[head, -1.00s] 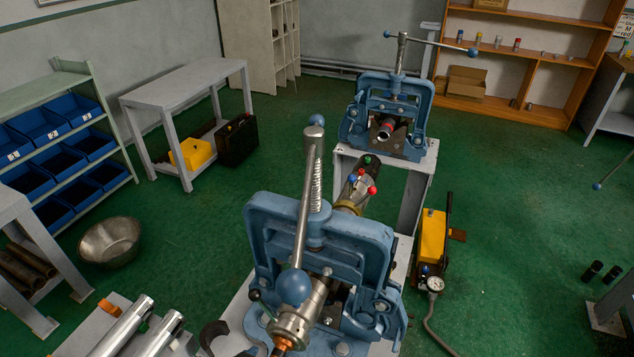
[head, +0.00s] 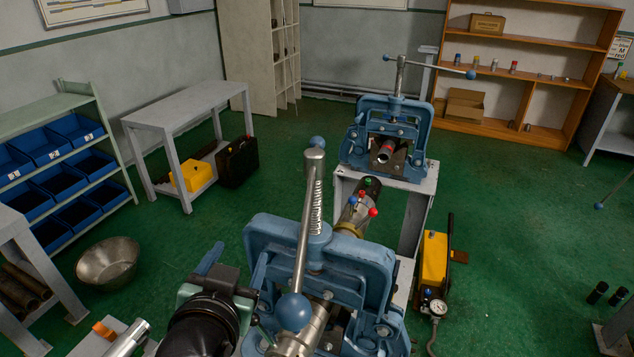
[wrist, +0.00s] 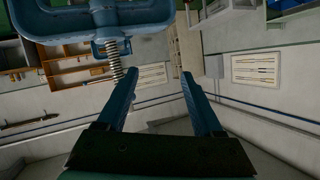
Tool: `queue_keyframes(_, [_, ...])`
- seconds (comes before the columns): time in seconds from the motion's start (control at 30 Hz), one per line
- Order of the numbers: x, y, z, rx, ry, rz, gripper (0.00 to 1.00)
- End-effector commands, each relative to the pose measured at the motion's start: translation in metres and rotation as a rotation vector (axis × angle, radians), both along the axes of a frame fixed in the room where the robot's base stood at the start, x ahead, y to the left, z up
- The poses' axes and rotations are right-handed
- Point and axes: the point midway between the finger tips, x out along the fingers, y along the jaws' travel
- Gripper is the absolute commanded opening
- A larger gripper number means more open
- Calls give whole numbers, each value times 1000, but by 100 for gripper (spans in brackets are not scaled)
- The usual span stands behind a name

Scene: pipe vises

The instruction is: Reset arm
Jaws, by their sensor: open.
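My gripper (head: 236,257) is at the lower left of the near vise in the head view, pointing up, with its two blue fingers spread. In the wrist view my gripper (wrist: 158,80) is open, with nothing between the fingers. The near blue pipe vise (head: 335,262) stands in the lower middle with its handle and round knobs raised. Its frame also shows close at the upper left of the wrist view (wrist: 75,28). My arm hides the lower left of this vise. Whether the right finger touches the vise frame cannot be told.
A far blue vise (head: 388,130) holds a pipe behind. A pipe with coloured knobs (head: 357,208) lies between the vises. A yellow pump (head: 433,258) with a gauge is on the floor at right. A metal bowl (head: 107,262) is at left. Green floor around is open.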

Motion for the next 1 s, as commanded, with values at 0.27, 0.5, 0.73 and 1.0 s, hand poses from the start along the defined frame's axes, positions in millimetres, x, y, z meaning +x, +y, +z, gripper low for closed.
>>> queue_keyframes(0.27, [4, -44, 175, -47, -459, 35, 68])
queue_keyframes(0.5, [-47, -86, 307, -158, -852, -3, 68])
queue_keyframes(0.73, [-102, -109, 377, -254, -1098, -58, 68])
queue_keyframes(1.0, [-116, -113, 390, -279, -1152, -74, 68])
